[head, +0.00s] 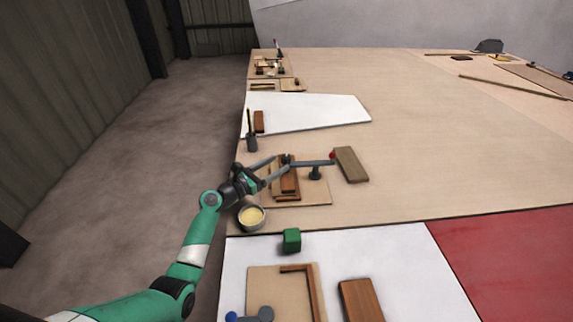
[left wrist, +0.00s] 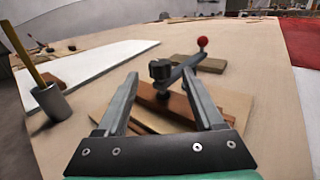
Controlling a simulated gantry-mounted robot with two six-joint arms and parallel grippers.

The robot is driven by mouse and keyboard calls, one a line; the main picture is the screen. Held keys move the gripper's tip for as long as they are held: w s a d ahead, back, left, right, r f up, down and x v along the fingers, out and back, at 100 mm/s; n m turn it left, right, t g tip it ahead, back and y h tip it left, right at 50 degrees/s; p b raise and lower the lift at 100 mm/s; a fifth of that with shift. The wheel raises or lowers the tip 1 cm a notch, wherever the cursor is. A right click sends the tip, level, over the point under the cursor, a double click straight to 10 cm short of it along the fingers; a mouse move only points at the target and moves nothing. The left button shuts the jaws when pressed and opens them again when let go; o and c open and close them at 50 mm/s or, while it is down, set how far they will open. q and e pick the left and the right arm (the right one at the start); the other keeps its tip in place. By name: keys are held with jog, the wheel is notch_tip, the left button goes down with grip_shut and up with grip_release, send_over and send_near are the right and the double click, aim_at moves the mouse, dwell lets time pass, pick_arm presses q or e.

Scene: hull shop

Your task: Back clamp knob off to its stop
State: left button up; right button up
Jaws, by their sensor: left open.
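The clamp has a grey arm (head: 308,164) on a dark post (head: 315,173), with a red ball (head: 333,155) at its right end. Its dark knob (head: 287,158) is at the left end, above a stack of reddish-brown wood strips (head: 289,181). The knob (left wrist: 160,70) and red ball (left wrist: 202,42) also show in the left wrist view. My left gripper (head: 281,162) reaches in from the left, open. In the left wrist view its fingers (left wrist: 160,78) lie either side of the knob's line, with gaps; contact is not visible. The knob's lower part and thread are hard to see.
A pale board (head: 318,198) lies under the clamp. A tin with yellow contents (head: 251,217) stands near the table's left edge, by my left arm. A green cube (head: 291,240), a pencil cup (head: 251,143) and a wood block (head: 351,165) are nearby.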

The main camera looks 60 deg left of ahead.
aim_at(283, 161)
pick_arm(q)
jog(key=b+x, duration=0.2)
jog(key=x, duration=0.2)
jog(key=shift+w+a+f, duration=0.1)
jog(key=shift+w+f, duration=0.05)
jog(key=shift+w, duration=0.35)
pick_arm(e)
notch_tip(283, 161, down, 3)
jog(key=shift+r, duration=0.1)
pick_arm(q)
grip_shut()
